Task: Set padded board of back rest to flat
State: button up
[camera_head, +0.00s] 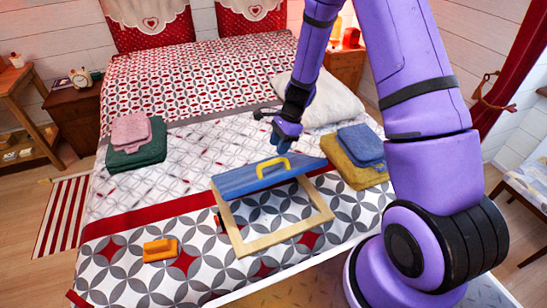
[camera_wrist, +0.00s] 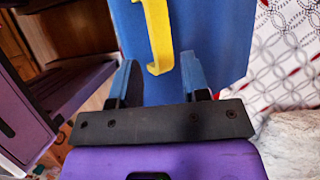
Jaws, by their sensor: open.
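The back rest lies on the bed's foot end. It has a pale wooden frame (camera_head: 285,233) and a blue padded board (camera_head: 238,181) with a yellow handle (camera_head: 272,163). The board looks raised at a slant above the frame's far side, leaving the frame's opening uncovered; its exact angle is hard to tell. My gripper (camera_head: 284,143) is just above and beyond the handle. In the wrist view my gripper (camera_wrist: 158,72) is open, with the yellow handle (camera_wrist: 158,32) in front of and partly between the blue-tipped fingers. I cannot tell whether they touch it.
An orange object (camera_head: 160,250) lies left of the frame. Folded pink and green towels (camera_head: 137,150) lie at left, blue and yellow towels (camera_head: 358,165) at right. A white pillow (camera_head: 338,103) lies behind my gripper. Patterned bedding between the towel stacks is mostly clear.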

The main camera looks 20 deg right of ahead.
aim_at(262, 165)
jog(key=shift+x, duration=2.75)
grip_shut()
